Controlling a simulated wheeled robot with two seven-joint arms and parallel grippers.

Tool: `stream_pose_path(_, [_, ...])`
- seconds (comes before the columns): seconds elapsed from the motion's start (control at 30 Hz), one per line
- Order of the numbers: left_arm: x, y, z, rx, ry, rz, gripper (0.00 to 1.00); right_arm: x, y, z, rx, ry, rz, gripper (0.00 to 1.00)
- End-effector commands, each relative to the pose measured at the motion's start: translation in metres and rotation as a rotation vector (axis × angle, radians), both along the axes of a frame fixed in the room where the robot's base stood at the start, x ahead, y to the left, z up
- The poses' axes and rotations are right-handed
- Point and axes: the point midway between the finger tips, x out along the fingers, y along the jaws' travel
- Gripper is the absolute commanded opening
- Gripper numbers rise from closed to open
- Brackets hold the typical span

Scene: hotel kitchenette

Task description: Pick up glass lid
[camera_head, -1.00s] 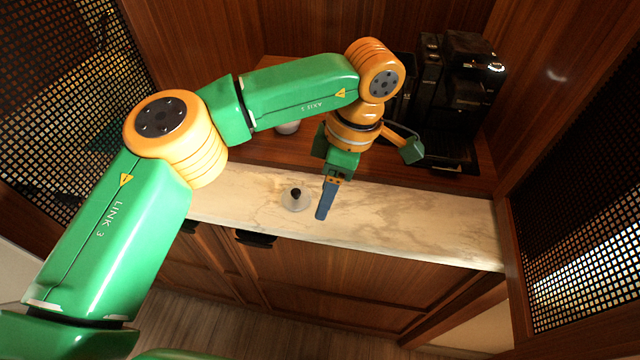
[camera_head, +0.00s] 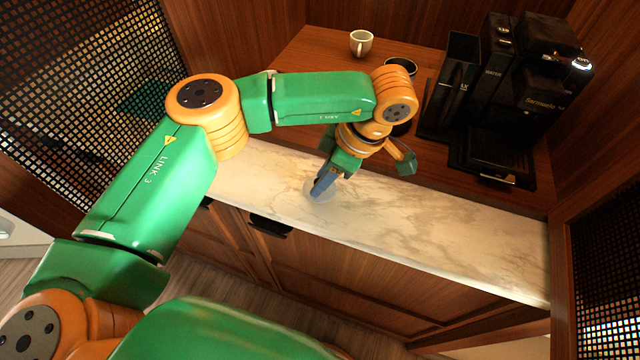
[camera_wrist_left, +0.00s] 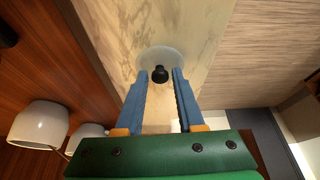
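The glass lid (camera_head: 312,196) is a clear disc lying on the pale marble counter, partly covered by my left gripper in the head view. In the left wrist view the lid (camera_wrist_left: 160,53) shows its black knob (camera_wrist_left: 161,74). My left gripper (camera_head: 320,184) comes down over the lid. In the wrist view the blue fingers of this gripper (camera_wrist_left: 160,76) are apart, with the knob between their tips. Gaps show on both sides of the knob, so it is not clasped. My right gripper is not in view.
A white cup (camera_head: 361,43) and a dark-topped cup (camera_head: 400,66) stand on the wooden shelf behind. A black coffee machine (camera_head: 510,95) is at the back right. The marble counter (camera_head: 450,225) is clear right of the lid. Mesh panels flank both sides.

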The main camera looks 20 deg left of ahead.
Motion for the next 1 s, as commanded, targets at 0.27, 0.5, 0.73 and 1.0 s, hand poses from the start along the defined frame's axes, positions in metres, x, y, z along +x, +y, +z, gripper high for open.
stream_pose_path(0.27, [0.0, 0.0, 0.0, 0.0, 0.0, 0.0, 0.0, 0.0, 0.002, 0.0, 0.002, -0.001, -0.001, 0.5])
stream_pose_path(0.5, [0.0, 0.0, 0.002, -0.001, -0.001, 0.001, 0.0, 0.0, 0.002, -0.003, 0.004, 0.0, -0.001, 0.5])
stream_pose_path(0.73, [-0.007, -0.007, 0.045, -0.001, -0.008, -0.005, 0.0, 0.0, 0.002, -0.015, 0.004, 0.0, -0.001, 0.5])
stream_pose_path(1.0, [-0.066, -0.05, 0.104, 0.003, -0.007, -0.007, 0.0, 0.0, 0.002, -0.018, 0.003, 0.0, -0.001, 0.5])
